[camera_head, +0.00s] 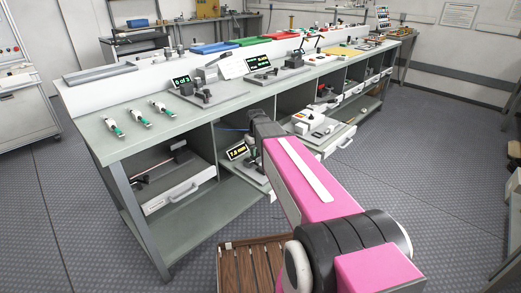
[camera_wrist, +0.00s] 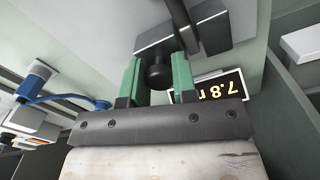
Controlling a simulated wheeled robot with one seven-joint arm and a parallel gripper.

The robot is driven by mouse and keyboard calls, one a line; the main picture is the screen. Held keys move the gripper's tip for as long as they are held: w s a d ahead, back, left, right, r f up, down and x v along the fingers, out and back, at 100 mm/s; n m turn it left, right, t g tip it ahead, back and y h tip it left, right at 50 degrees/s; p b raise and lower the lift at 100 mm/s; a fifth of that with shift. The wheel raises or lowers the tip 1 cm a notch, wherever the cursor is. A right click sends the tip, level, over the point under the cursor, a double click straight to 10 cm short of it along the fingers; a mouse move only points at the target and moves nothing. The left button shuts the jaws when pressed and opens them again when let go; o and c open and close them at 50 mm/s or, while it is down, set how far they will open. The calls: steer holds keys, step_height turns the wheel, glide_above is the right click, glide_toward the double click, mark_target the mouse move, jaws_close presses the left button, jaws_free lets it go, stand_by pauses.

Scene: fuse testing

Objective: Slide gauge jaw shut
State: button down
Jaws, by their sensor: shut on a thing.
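The gauge's grey jaw block (camera_wrist: 152,42) is at the top middle of the wrist view, with a dark upright bar crossing it. A black round knob (camera_wrist: 158,76) sticks out from it. My gripper (camera_wrist: 157,68) has its two green fingers on either side of this knob and is shut on it. The gauge's display (camera_wrist: 225,88) is just right of the fingers, upside down and partly hidden. In the head view the display (camera_head: 237,151) reads about 7.8 mm, on the lower shelf beside my arm. My fingers and the knob are hidden there.
A blue cable (camera_wrist: 48,99) and a white device lie at the left of the wrist view. In the head view the gauge bay sits under the bench top (camera_head: 135,102), between bench panels. An open drawer (camera_head: 175,192) is at left. A slatted wooden crate (camera_head: 228,272) stands below.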

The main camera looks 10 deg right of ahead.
steer(key=shift+s+a, duration=0.15)
steer(key=shift+a, duration=0.05)
steer(key=c, duration=0.9)
jaws_free()
step_height(320, 180, up, 11)
steer(key=shift+f, duration=0.1)
